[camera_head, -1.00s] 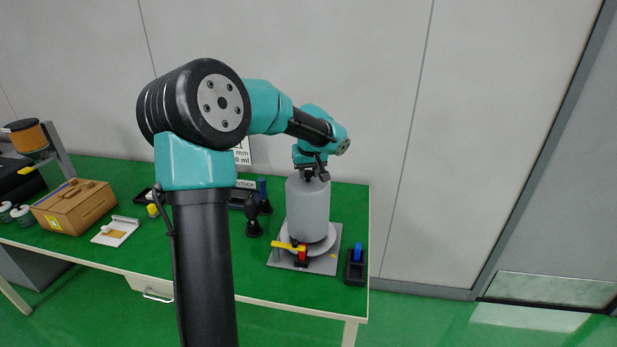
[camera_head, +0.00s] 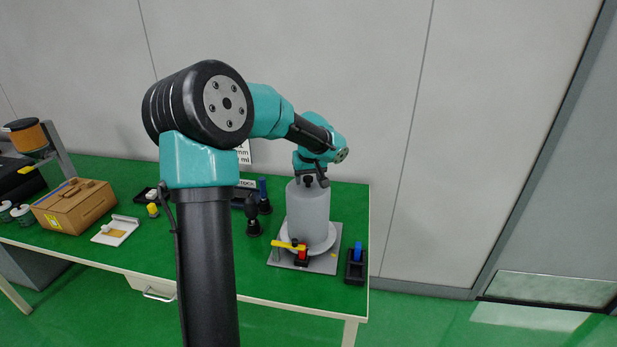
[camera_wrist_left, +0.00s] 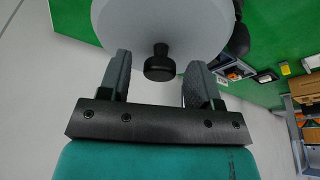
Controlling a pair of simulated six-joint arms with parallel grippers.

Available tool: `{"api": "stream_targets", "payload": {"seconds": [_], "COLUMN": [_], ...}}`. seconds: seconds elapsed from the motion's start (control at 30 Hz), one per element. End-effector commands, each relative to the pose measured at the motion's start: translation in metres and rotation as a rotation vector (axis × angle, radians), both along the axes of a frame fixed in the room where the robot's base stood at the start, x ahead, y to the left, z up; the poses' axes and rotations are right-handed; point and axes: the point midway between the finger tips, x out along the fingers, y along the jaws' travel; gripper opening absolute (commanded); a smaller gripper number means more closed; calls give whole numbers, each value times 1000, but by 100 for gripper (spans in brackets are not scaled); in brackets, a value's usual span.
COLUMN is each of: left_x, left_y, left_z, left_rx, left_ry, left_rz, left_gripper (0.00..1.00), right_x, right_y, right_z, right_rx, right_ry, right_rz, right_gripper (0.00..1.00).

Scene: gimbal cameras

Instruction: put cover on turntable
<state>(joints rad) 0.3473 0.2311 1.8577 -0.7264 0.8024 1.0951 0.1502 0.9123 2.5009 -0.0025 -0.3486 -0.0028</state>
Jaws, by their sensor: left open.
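The cover is a grey cylinder (camera_head: 308,212) with a black knob on top. It stands upright on the round light turntable (camera_head: 326,243), which sits on a grey base plate. My left gripper (camera_head: 312,180) is just above the cover's top, by the knob. In the left wrist view the cover's pale top (camera_wrist_left: 165,22) and black knob (camera_wrist_left: 159,66) show between the two fingers (camera_wrist_left: 155,88). The fingers are open and apart from the knob. My right gripper is not in view.
A red and yellow clamp (camera_head: 298,250) sits at the turntable's front. A black holder with a blue piece (camera_head: 355,266) stands right of the plate. Dark stands (camera_head: 253,218) are to the left. A cardboard box (camera_head: 74,205) is farther left on the green table.

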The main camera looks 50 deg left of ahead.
Motion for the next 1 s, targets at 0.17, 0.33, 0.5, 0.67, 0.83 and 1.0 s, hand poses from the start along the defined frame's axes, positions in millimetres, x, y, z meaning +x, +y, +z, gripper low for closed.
{"api": "stream_targets", "payload": {"seconds": [0.17, 0.33, 0.5, 0.67, 0.83, 1.0], "left_x": [0, -1, -5, -10, -15, -18], "left_y": [0, -3, -10, -18, -26, -30], "left_z": [2, 15, 41, 71, 98, 114], "left_rx": [0, 1, 1, 1, 0, -1], "left_ry": [-1, -3, -5, -5, -3, -1], "left_rz": [0, -1, -1, -1, -2, 0], "left_gripper": [58, 58, 58, 58, 58, 58], "right_x": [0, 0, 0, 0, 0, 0], "right_y": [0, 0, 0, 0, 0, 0], "right_z": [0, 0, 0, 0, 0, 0], "right_rx": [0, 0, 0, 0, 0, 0], "right_ry": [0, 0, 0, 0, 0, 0], "right_rz": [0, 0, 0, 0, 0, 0], "right_gripper": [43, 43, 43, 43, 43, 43]}}
